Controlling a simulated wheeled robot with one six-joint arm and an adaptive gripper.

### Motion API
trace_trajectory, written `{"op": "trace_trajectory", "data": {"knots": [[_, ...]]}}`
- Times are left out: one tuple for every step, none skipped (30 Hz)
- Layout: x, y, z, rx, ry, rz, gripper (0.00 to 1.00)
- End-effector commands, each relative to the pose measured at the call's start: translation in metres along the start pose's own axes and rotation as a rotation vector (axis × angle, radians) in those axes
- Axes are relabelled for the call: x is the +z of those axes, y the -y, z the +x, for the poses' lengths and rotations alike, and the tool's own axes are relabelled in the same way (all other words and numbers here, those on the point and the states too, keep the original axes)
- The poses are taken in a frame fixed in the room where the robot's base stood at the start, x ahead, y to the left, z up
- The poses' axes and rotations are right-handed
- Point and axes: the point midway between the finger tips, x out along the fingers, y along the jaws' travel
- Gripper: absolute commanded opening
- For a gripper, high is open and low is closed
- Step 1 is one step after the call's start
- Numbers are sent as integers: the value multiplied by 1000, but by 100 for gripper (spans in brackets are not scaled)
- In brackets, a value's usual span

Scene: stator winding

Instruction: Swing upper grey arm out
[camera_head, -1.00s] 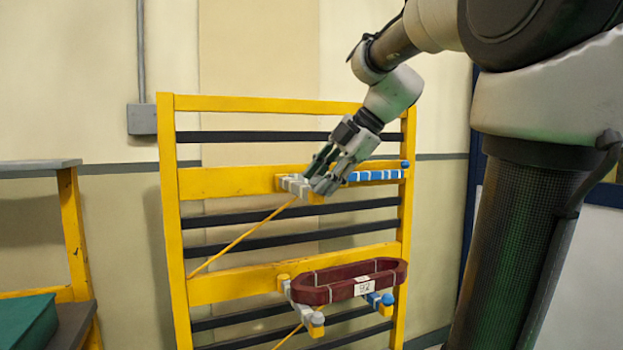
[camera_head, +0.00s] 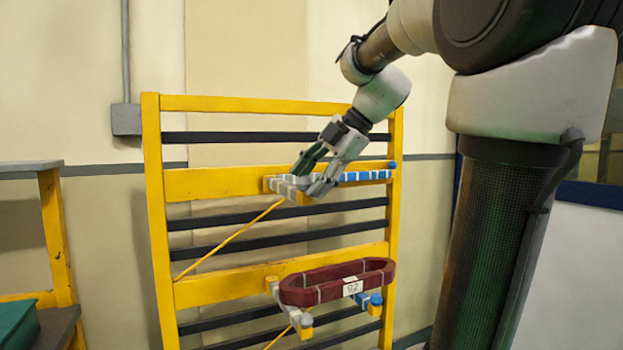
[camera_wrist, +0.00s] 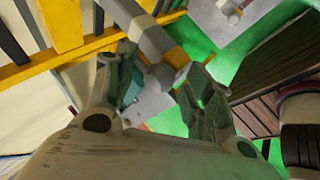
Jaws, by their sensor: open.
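The upper grey arm (camera_head: 283,187) sticks out from the upper yellow crossbar of the rack, its yellow-marked end towards me. It also shows in the wrist view (camera_wrist: 138,27), with a yellow band near its end. My gripper (camera_head: 311,179) is open at the end of this arm. In the wrist view my two fingers (camera_wrist: 163,90) stand on either side of the arm's end; whether they touch it I cannot tell. The upper blue-and-white arm (camera_head: 366,176) lies along the crossbar to the right. My fingers partly hide the grey arm's tip.
Below, a dark red coil (camera_head: 322,294) with a white label rests on the lower grey arm (camera_head: 290,306) and lower blue arm (camera_head: 367,300). The yellow rack (camera_head: 154,220) stands near the wall. A bench (camera_head: 60,318) with a green item is at the left.

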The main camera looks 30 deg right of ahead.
Motion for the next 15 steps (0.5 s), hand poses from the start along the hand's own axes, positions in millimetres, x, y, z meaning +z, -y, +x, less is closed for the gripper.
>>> {"op": "trace_trajectory", "data": {"knots": [[0, 0, -4, 2, 2, 1, 52], [0, 0, -7, 2, 2, 1, 52], [1, 0, -13, 2, 2, 0, 52], [1, -1, -18, 4, 3, 0, 52], [1, 0, -24, 3, 3, 1, 52], [1, 0, -33, 4, 4, 1, 52], [2, -1, -40, 5, 5, 2, 52], [2, -1, -47, 4, 4, 2, 52], [2, -1, -57, 4, 5, 2, 52], [2, -1, -63, 4, 5, 2, 52], [2, -1, -70, 4, 5, 3, 52], [2, -1, -79, 4, 5, 2, 52], [2, -1, -85, 4, 5, 2, 52], [2, -1, -90, 3, 5, 1, 52], [2, -1, -97, 3, 4, 2, 52]]}}
